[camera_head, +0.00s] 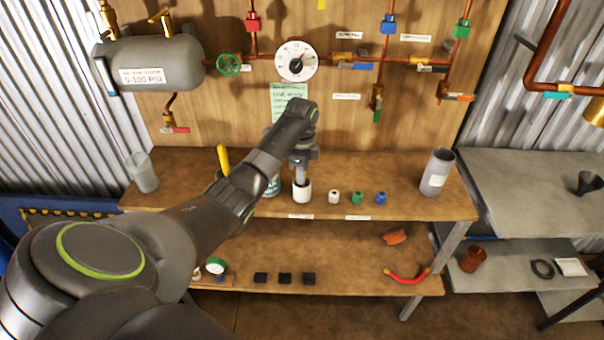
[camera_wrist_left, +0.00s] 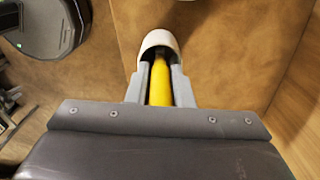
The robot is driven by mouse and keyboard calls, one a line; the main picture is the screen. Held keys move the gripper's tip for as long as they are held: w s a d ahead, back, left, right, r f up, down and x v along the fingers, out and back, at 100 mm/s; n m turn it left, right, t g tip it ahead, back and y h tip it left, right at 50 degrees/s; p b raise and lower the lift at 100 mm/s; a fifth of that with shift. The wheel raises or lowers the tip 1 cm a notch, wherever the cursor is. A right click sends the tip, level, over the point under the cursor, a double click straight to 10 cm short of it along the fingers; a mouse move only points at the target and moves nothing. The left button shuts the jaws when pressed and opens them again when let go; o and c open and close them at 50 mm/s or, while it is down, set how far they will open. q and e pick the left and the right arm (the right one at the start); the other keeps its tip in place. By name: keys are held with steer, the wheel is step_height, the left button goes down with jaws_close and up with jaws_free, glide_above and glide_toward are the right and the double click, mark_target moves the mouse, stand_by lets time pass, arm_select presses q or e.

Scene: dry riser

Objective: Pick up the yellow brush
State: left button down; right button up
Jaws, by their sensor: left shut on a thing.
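My left gripper (camera_head: 301,170) points down over the front of the wooden bench's upper shelf, directly above a small white cup (camera_head: 302,193). In the left wrist view the gripper (camera_wrist_left: 160,82) is shut on the yellow brush (camera_wrist_left: 160,84), whose handle runs between the two fingers. The handle's far end goes into the mouth of the white cup (camera_wrist_left: 158,40); any bristles are hidden. In the head view the fingers and arm hide the held brush. My right gripper is not in view.
A yellow upright thing (camera_head: 223,159) shows behind my arm, mostly hidden. White, green (camera_head: 357,198) and blue fittings stand right of the cup. A grey cylinder (camera_head: 436,172) stands farther right, a clear beaker (camera_head: 142,172) at left. Pipes and a gauge (camera_head: 296,61) cover the back board.

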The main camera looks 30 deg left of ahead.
arm_select(q)
steer(key=shift+r, duration=0.1)
steer(key=shift+r, duration=0.3)
step_height(320, 180, up, 5)
steer(key=shift+w+r+b, duration=0.1)
steer(key=shift+r+b, duration=0.05)
steer(key=shift+b, duration=0.45)
step_height(320, 180, up, 3)
steer(key=shift+p, duration=0.8)
steer(key=shift+r+p, duration=0.5)
steer(key=shift+f, duration=0.1)
